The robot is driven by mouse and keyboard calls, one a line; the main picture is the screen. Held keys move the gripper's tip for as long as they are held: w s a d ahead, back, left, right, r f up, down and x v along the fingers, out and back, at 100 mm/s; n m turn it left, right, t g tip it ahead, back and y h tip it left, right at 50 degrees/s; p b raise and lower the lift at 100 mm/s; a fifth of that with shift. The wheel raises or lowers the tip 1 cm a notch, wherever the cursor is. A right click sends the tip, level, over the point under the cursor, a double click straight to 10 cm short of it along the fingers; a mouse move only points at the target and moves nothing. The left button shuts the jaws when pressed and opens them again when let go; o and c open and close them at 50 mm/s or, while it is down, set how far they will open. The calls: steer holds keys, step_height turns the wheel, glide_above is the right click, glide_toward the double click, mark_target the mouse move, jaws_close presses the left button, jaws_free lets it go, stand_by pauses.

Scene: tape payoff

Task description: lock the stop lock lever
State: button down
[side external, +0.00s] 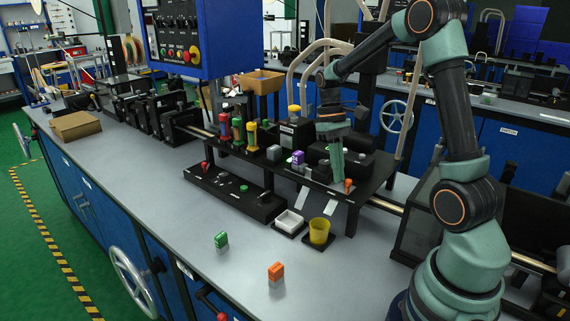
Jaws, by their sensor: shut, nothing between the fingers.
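My gripper (337,180) points down over the right end of a raised black shelf. Its pale green fingers are together, with nothing seen between them.
The black shelf (376,184) holds several coloured handles, a purple block (298,158) and grey blocks.

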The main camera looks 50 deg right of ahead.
steer(key=shift+s, duration=0.3)
stand_by(0.6)
steer(key=w+a+r, duration=0.1)
steer(key=w+r, duration=0.2)
steer(key=r, duration=0.6)
steer(key=shift+a+r, duration=0.15)
steer(key=shift+r, duration=0.1)
steer(key=shift+a, duration=0.1)
